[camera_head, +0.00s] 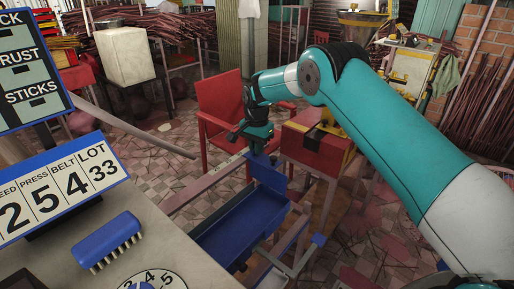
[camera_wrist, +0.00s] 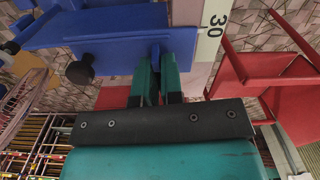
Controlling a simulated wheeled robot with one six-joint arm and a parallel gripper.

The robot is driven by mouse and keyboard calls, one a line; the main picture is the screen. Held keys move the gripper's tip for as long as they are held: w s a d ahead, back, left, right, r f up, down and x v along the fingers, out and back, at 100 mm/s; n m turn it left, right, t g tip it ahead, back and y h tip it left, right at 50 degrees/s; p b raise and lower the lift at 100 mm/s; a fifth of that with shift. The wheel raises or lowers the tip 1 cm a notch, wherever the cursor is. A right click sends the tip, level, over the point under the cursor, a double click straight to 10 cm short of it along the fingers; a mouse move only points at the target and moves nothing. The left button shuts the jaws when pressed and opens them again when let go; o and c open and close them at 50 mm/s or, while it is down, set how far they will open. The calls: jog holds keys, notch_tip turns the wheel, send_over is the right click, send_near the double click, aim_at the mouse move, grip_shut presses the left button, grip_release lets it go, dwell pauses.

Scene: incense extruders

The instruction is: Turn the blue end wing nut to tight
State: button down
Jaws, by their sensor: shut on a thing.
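My gripper (camera_wrist: 156,72) points at the end of the blue trough in the wrist view, its two teal fingers close together. It is shut on a narrow blue piece (camera_wrist: 155,49), which I take to be the blue end wing nut; the fingers hide most of it. Its turn angle and whether it is tight cannot be told. The blue end plate (camera_wrist: 100,25) lies just beyond the fingertips. In the head view, my gripper (camera_head: 257,147) is above the upright blue end plate (camera_head: 268,173) of the blue trough (camera_head: 238,232); the nut is too small to make out there.
A black knob (camera_wrist: 80,72) sits left of the fingers. A red chair (camera_head: 217,105) stands close behind the gripper, and a red box (camera_head: 308,143) to its right. A blue brush (camera_head: 107,240) lies on the front table.

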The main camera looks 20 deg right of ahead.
jog(key=shift+r+m, duration=0.1)
jog(key=shift+m, duration=0.5)
jog(key=shift+w, duration=0.1)
jog(key=c, duration=1.3)
grip_release()
jog(key=shift+o, duration=0.2)
notch_tip(320, 180, up, 17)
jog(key=b, duration=0.1)
jog(key=shift+r, duration=0.2)
